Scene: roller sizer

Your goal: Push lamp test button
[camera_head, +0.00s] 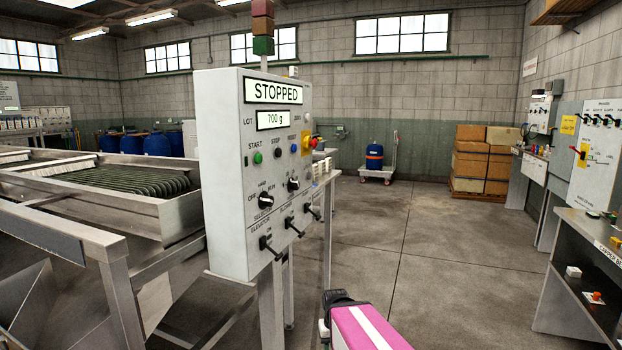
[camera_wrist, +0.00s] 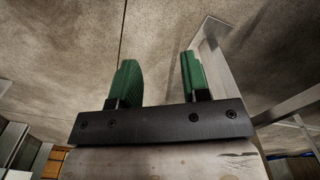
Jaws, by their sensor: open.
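A light grey control panel (camera_head: 232,180) stands left of centre in the head view. Its screens read STOPPED and 700 g. Below them are a green START button (camera_head: 257,157), a dark STOP button (camera_head: 281,153) and a blue button (camera_head: 293,149). A small pale button (camera_head: 308,117) sits beside the 700 g screen; its label is too small to read, and I cannot tell which button is the lamp test. My gripper (camera_wrist: 158,68) shows in the wrist view with two green fingers apart and nothing between them. It touches no part of the panel there.
A red and yellow emergency stop (camera_head: 308,142) and several black selector knobs and levers project from the panel. A metal roller machine (camera_head: 120,190) fills the left. A stack light (camera_head: 263,28) rises behind the panel. A bench (camera_head: 583,270) stands at right. Open floor (camera_head: 430,240) lies between.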

